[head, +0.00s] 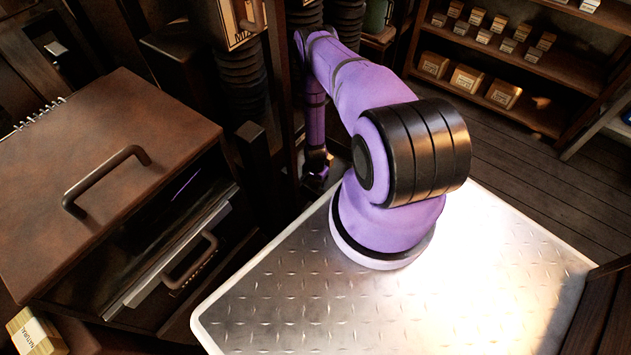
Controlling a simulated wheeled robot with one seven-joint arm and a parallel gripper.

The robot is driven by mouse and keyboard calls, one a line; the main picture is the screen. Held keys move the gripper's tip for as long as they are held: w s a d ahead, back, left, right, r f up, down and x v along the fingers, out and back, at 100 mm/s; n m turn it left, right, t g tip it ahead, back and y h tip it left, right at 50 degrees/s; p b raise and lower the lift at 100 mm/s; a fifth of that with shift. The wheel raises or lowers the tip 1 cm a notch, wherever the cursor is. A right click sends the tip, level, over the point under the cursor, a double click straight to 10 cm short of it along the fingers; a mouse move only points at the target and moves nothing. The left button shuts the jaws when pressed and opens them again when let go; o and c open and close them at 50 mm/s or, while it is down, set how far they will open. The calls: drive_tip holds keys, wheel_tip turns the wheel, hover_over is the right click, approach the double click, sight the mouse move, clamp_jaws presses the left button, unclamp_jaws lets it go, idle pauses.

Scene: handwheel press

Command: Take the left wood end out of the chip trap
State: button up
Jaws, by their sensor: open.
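My gripper (316,182) is small and dark at the lower end of my purple arm, low beside the dark machinery behind the metal deck. Its jaws are open; what lies between or below them is hidden in shadow. I cannot make out a wood end anywhere in the head view. I cannot tell which part is the chip trap; it may be hidden in the dark area around my gripper.
A brown cabinet (90,165) with a lid handle and a partly open metal-edged drawer (185,255) stands at the left. A small labelled box (36,332) lies at the bottom left. Shelves (510,70) with small boxes stand at the back right. Wooden floor (540,170) is clear before them.

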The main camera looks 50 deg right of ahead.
drive_tip(key=c, duration=1)
